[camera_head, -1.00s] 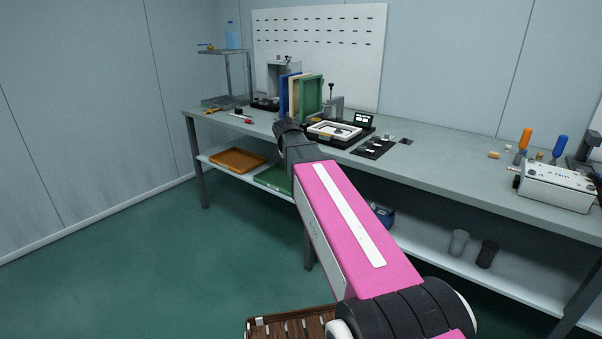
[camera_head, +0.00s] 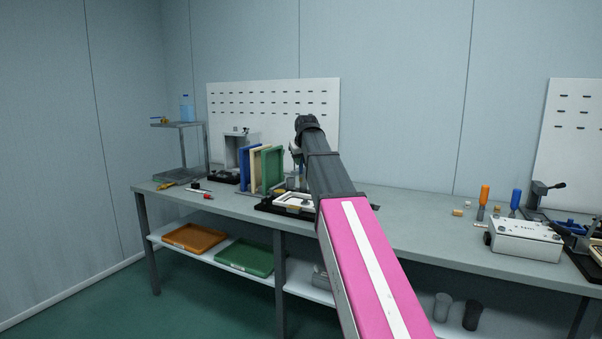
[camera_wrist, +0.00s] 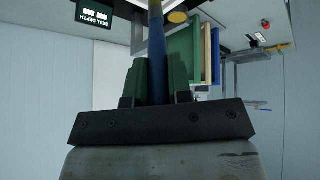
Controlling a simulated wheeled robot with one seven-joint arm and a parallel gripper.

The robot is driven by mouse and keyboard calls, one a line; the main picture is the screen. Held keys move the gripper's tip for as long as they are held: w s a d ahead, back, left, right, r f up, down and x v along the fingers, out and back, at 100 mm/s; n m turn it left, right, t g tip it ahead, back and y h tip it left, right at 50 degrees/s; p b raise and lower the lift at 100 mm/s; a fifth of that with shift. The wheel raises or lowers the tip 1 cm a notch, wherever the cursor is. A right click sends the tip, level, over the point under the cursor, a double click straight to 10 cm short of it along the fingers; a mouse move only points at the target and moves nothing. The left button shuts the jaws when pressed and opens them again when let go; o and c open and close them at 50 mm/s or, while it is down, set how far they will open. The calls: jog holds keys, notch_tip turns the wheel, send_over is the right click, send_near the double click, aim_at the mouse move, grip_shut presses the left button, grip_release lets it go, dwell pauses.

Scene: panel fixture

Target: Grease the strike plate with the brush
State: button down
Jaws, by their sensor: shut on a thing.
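In the wrist view my gripper (camera_wrist: 156,66) is shut on a slim blue handle (camera_wrist: 156,45), which runs away between its green fingers. I take this for the brush; its bristle end is not clear. In the head view my arm reaches up over the bench, and its wrist hides most of the gripper. A grey upright fixture (camera_head: 240,148) stands on a black base at the back left of the bench. I cannot make out the strike plate for certain in either view.
Blue, cream and green panels (camera_head: 271,166) stand beside the fixture. A white box (camera_head: 526,240) and upright orange and blue handles (camera_head: 484,196) stand at the right. The bench between is largely clear.

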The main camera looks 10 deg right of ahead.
aim_at(301, 170)
jog(key=shift+f, duration=2.45)
jog(key=shift+w+r, duration=0.1)
jog(key=shift+w, duration=0.05)
